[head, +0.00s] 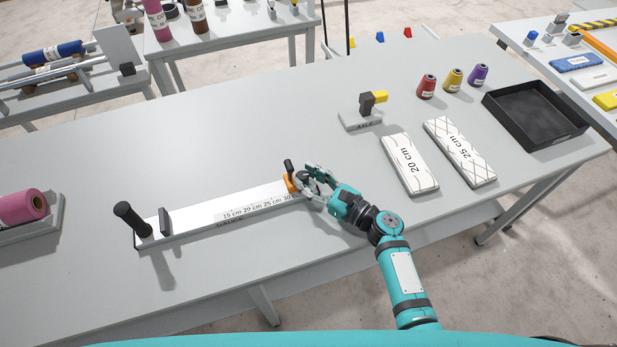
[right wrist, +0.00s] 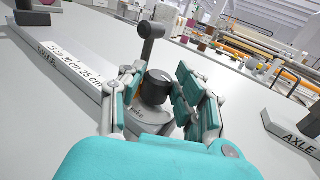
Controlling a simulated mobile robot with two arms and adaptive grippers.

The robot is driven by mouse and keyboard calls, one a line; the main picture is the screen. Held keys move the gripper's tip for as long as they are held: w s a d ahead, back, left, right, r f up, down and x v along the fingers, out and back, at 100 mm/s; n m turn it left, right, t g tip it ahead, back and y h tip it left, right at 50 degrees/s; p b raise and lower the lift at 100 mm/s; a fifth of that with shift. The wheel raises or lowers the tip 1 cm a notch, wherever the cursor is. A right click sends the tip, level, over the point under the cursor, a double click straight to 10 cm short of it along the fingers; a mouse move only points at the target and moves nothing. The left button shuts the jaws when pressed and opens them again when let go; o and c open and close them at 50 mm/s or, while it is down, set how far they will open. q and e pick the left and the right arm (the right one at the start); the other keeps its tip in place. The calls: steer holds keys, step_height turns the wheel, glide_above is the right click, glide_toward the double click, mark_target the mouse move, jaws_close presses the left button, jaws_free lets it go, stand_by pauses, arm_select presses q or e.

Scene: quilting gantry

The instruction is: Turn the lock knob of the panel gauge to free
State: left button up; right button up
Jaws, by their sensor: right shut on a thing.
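The panel gauge (head: 185,222) is a long pale bar lying on the grey table, printed with cm marks from 15 to 30. An upright black handle (head: 130,218) and a dark block stand at its left end. An orange slider (head: 291,184) with a black post sits at its right end. The dark, round lock knob (right wrist: 158,84) shows in the right wrist view, on a grey base with small lettering I cannot read. My right gripper (head: 311,183) is shut on the knob, fingers either side; they mostly hide it in the head view. My left gripper is out of view.
Two white quilted panels marked 20 cm (head: 410,165) and 25 cm (head: 460,152) lie right of my arm. The AXLE stand (head: 360,121), thread cones (head: 453,80) and a black tray (head: 535,113) are beyond. A pink roll (head: 22,207) is at far left. The table behind the gauge is clear.

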jaws_close()
steer(key=shift+s+a+m+t+h, duration=0.1)
steer(key=shift+a+m+t+h, duration=0.05)
steer(key=shift+m+t+h, duration=0.65)
steer(key=shift+t+h, duration=0.1)
steer(key=o, duration=1)
jaws_free()
steer(key=shift+c, duration=0.2)
steer(key=v, duration=1.2)
